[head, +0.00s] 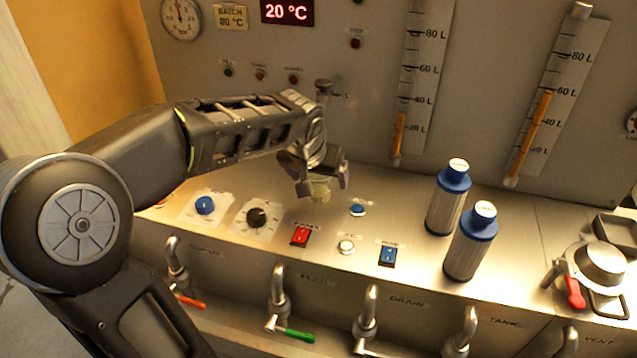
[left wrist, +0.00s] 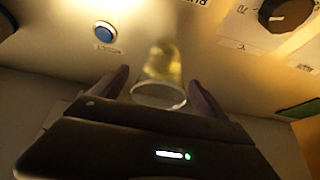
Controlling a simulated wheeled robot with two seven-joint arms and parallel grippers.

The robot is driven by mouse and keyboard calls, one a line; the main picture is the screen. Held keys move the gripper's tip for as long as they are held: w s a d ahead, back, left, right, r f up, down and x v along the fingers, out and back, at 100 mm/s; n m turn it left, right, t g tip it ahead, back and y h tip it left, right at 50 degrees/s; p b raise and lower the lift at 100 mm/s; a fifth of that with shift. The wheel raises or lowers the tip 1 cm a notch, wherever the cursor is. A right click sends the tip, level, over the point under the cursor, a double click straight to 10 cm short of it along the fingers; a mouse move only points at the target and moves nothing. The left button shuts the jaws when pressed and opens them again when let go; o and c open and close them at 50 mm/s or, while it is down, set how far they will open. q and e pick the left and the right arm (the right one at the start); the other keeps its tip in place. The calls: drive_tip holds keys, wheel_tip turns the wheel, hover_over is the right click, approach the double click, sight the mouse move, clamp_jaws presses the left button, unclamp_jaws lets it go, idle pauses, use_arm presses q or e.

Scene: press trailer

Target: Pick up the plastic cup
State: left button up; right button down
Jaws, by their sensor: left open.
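The plastic cup (left wrist: 160,80) is clear with a yellowish tint and stands on the steel console between the two fingers of my left gripper (left wrist: 160,88) in the left wrist view. Its round rim faces the camera. In the head view the cup (head: 321,190) shows small and partly hidden by my left gripper (head: 322,188), which is open around it from above. I cannot tell whether a finger touches it. My right gripper is not in view.
A blue button (head: 358,209), a red switch (head: 301,235) and a black knob (head: 257,216) sit near the cup. Two blue-capped cylinders (head: 448,200) stand to the right. Several taps (head: 278,288) line the front edge. The gauge panel (head: 370,90) rises behind.

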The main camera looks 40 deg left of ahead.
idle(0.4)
use_arm(q)
drive_tip(key=c, duration=1.7)
drive_tip(key=shift+o, duration=0.2)
drive_tip(key=shift+s+r, duration=0.15)
drive_tip(key=shift+r, duration=0.05)
drive_tip(key=shift+s+d+r, duration=0.1)
drive_tip(key=shift+s+r, duration=0.1)
drive_tip(key=shift+r, duration=2.9)
drive_tip(key=s+d+b, duration=0.2)
drive_tip(key=s+d, duration=0.1)
drive_tip(key=s, duration=0.6)
drive_tip(key=s+d+b, duration=0.3)
drive_tip(key=s, duration=0.6)
drive_tip(key=shift+d+r, duration=0.15)
drive_tip(key=shift+r, duration=0.1)
drive_tip(key=shift+s, duration=0.1)
